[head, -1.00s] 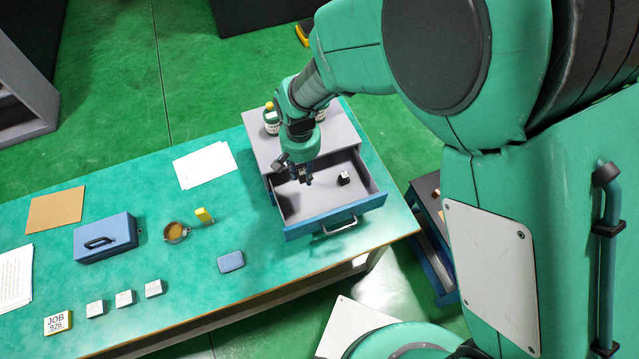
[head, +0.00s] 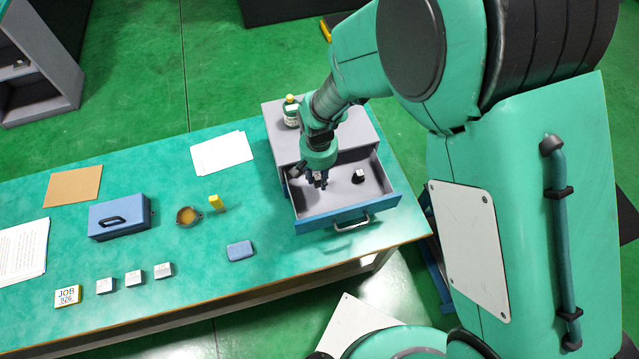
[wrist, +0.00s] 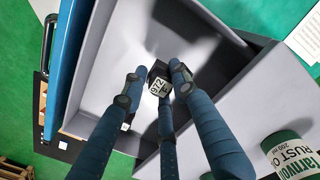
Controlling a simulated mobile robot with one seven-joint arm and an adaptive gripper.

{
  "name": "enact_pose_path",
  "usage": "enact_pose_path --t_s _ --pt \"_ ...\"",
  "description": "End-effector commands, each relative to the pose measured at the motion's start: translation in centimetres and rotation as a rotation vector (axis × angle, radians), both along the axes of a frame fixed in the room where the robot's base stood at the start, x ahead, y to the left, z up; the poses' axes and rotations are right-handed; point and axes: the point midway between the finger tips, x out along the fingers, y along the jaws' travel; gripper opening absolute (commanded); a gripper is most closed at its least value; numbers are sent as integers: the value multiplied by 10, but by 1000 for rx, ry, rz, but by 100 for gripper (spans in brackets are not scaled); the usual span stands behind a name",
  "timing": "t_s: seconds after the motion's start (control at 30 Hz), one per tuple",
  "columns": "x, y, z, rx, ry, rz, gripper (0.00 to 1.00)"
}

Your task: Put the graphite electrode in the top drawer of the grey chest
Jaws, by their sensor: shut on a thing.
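The grey chest (head: 352,130) stands on the table's right end. Its top drawer (head: 345,218), with a blue front, is pulled open. My gripper (head: 319,184) is over the left part of this drawer, pointing down. In the wrist view its fingers (wrist: 156,82) are shut on a small dark block with a white number label, which I take as the graphite electrode (wrist: 158,86). The drawer floor (wrist: 122,50) shows behind it; I cannot tell the height of the gap.
A green-labelled bottle (head: 291,112) stands on the chest top, close to my arm; it also shows in the wrist view (wrist: 290,155). A blue case (head: 240,250), yellow piece (head: 215,203), small bowl (head: 188,215) and blue box (head: 118,218) lie to the left.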

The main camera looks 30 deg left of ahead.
Motion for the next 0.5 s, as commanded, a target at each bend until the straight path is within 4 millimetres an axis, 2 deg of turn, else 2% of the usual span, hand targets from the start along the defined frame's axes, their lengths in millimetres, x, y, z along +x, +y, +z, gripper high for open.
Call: enact_pose_path --t_s 0.5 --pt "0 0 -11 0 0 0 2"
